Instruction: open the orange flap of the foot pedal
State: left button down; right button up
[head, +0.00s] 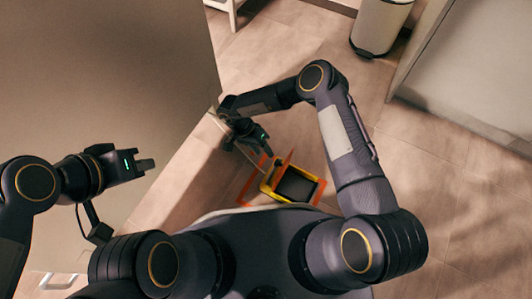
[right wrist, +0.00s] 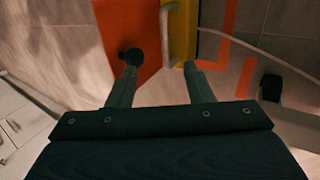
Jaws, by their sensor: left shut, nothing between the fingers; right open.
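The foot pedal is a yellow housing (head: 267,187) with a dark pad, on the floor in the head view. Its orange flap (head: 287,159) shows as a tilted orange piece at the housing's upper left edge. In the right wrist view the flap (right wrist: 118,25) is a broad orange panel beside the yellow housing (right wrist: 179,45), with a black knob on it. My right gripper (right wrist: 161,82) is open, its left fingertip close to the knob; contact cannot be told. It also shows above the pedal in the head view (head: 274,156). My left gripper (head: 152,164) is shut and empty, far from the pedal.
Orange markings (right wrist: 230,30) lie on the tiled floor around the pedal. A pale cable (right wrist: 255,48) runs nearby. A large grey-brown panel (head: 110,75) stands left of the pedal. A bin (head: 380,25) stands far back. The floor right of the pedal is clear.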

jog(key=shift+w+a+r, duration=0.1)
jog(key=shift+a+r, duration=0.1)
dwell(0.5)
jog(key=p+v, duration=0.3)
jog(key=v, duration=0.4)
jog(key=shift+r, duration=0.3)
jog(key=shift+w+a, duration=0.1)
jog(key=shift+w, duration=0.05)
